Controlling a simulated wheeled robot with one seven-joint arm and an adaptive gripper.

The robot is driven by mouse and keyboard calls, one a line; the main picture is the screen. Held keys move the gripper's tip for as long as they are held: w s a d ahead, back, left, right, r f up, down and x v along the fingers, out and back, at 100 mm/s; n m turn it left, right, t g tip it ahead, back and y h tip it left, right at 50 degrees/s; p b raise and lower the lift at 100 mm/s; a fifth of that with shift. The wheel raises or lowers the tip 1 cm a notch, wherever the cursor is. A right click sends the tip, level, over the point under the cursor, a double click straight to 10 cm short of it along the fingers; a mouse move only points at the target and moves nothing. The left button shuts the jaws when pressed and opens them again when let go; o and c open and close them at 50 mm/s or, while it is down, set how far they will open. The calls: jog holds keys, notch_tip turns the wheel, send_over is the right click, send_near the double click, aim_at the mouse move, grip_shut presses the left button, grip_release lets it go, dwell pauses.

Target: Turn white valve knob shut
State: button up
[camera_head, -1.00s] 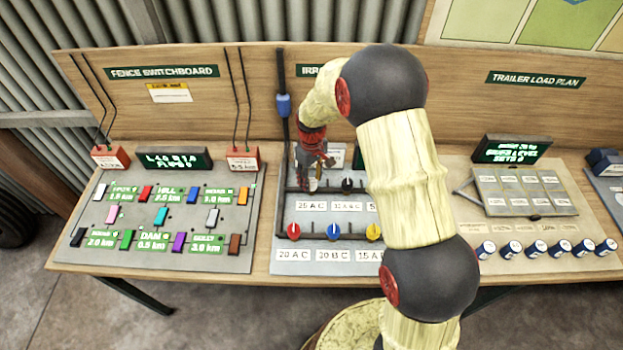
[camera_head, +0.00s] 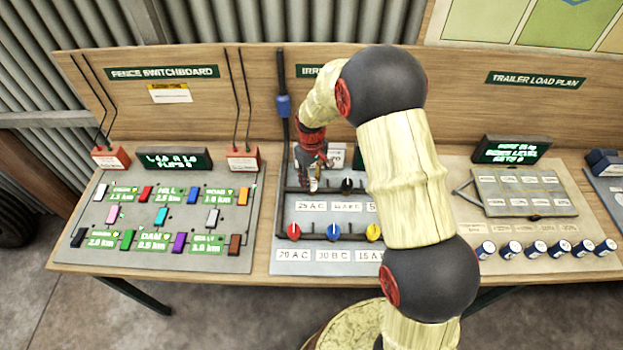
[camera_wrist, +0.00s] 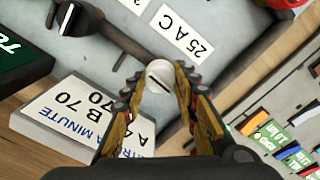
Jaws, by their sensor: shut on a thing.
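The white valve knob (camera_wrist: 158,74) sits between my two fingertips in the wrist view, above the "25 A C" label (camera_wrist: 180,33). In the head view the knob (camera_head: 313,184) is a small pale spot under the fingers. My gripper (camera_wrist: 158,88) is shut on the knob, with one finger on each side. In the head view my gripper (camera_head: 312,178) points down at the upper row of the irrigation panel (camera_head: 290,212). A dark line shows across the knob's top.
A black knob (camera_head: 347,185) stands just right of the white one. Red (camera_head: 293,232), blue (camera_head: 333,232) and yellow (camera_head: 373,232) knobs line the lower row. A card reading "B 70" (camera_wrist: 75,115) stands close to the fingers. My arm hides the panel's right part.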

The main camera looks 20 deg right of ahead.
aim_at(312, 180)
jog(key=m, duration=0.4)
jog(key=shift+p, duration=0.4)
jog(key=m, duration=0.4)
jog(key=shift+m+p, duration=0.3)
jog(key=shift+p, duration=0.05)
jog(key=m, duration=0.4)
jog(key=shift+m, duration=0.3)
jog(key=shift+m+p, duration=0.4)
jog(key=shift+m, duration=1.4)
jog(key=o, duration=1.1)
jog(key=shift+c, duration=0.2)
jog(key=shift+o, duration=0.5)
jog(key=shift+r, duration=0.1)
notch_tip(312, 180, up, 12)
